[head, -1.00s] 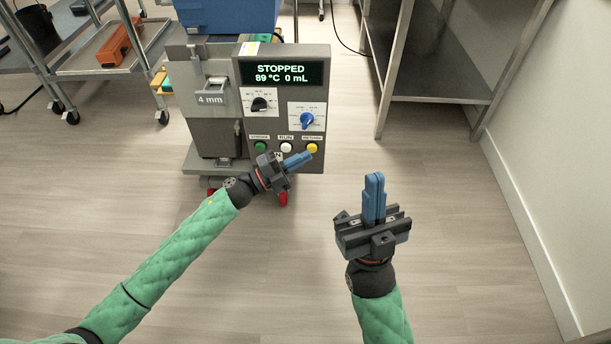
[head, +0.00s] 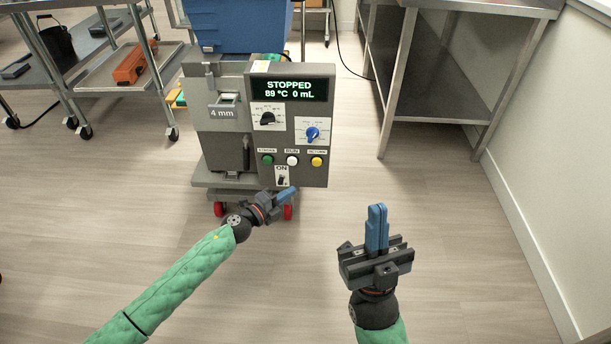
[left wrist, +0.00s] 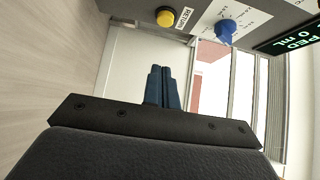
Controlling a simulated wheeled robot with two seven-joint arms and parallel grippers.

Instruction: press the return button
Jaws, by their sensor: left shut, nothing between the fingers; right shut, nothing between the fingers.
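The yellow return button (head: 316,161) is at the lower right of the machine's grey control panel (head: 312,145), right of a white and a green button. It also shows in the left wrist view (left wrist: 166,17), beside its RETURN label. The display (head: 289,89) reads STOPPED, 89 °C, 0 mL. My left gripper (head: 292,191) is shut and empty, below the panel's lower edge and apart from the button. Its blue fingers also show in the left wrist view (left wrist: 161,88). My right gripper (head: 377,210) is shut and empty, pointing up over the floor right of the machine.
A black knob (head: 267,119), a blue knob (head: 312,134) and an ON switch (head: 282,179) share the panel. A metal table (head: 440,100) stands at the right, and a wheeled cart (head: 150,75) at the left. The floor in front is clear.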

